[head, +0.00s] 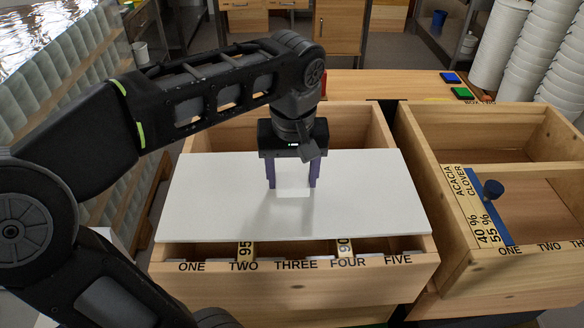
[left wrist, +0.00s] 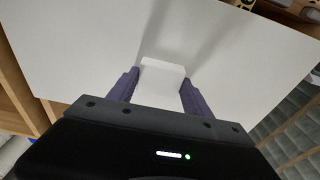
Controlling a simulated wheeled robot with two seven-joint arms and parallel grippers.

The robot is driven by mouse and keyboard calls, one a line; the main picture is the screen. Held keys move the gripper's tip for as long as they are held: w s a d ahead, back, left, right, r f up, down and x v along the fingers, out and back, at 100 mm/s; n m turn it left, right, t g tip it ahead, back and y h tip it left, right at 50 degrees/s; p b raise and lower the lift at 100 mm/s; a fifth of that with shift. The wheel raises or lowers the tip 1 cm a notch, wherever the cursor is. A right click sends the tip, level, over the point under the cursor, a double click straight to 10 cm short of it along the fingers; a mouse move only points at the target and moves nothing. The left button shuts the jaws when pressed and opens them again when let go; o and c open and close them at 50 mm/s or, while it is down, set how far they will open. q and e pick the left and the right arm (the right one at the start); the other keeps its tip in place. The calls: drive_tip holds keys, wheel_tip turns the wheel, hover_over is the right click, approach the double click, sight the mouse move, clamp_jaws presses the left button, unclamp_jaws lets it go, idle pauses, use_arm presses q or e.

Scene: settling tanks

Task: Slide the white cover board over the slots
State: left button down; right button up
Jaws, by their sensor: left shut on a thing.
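The white cover board (head: 225,200) lies flat across the left wooden box (head: 300,285), covering most of its opening. A strip of the numbered slots shows along the front edge, above the labels ONE to FIVE. My left gripper (head: 292,184) points down at the board, its purple fingers on either side of a small white block-like handle (head: 293,191) on the board. In the left wrist view the fingers flank the same handle (left wrist: 162,67), and the board fills most of the picture. The left gripper is shut on this handle. My right gripper is not in view.
Yellow cards (head: 245,251) stand in slots TWO and FOUR. Blue (head: 450,78) and green (head: 462,93) blocks lie behind, near stacked white cups (head: 497,50).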

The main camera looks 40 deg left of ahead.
sight(293, 203)
use_arm(q)
drive_tip(key=shift+s+d, duration=1.25)
drive_tip(key=shift+s, duration=0.25)
drive_tip(key=shift+b, duration=0.35)
drive_tip(key=shift+c, duration=1.9)
unclamp_jaws()
drive_tip(key=shift+r, duration=0.1)
wheel_tip(293, 203, up, 8)
drive_tip(key=p, duration=0.7)
drive_tip(key=shift+s+d+f, duration=0.25)
drive_tip(key=shift+s+d, duration=0.05)
drive_tip(key=shift+s, duration=0.05)
